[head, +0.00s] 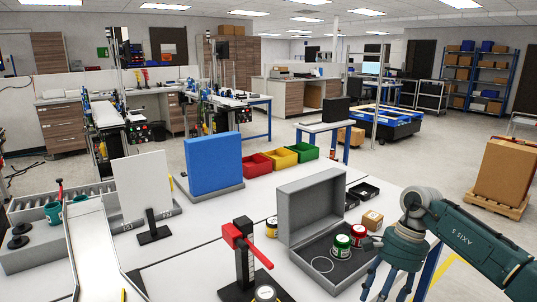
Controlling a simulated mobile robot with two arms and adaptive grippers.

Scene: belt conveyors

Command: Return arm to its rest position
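My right arm comes in from the right edge. Its dark teal gripper (389,288) points down over the front right of the white table (200,268), beside the open grey case (312,212). Its fingers are spread apart and nothing shows between them. A green-lidded jar (341,246) and a red-lidded jar (357,235) stand in the case, left of the gripper. My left arm and gripper are not in view.
A red clamp on a dark stand (242,254) rises at the front. A blue panel (213,163) and a white panel (140,186) stand upright farther back. Red, yellow and green bins (280,158) line the far edge. A cardboard box (506,172) sits on a pallet at right.

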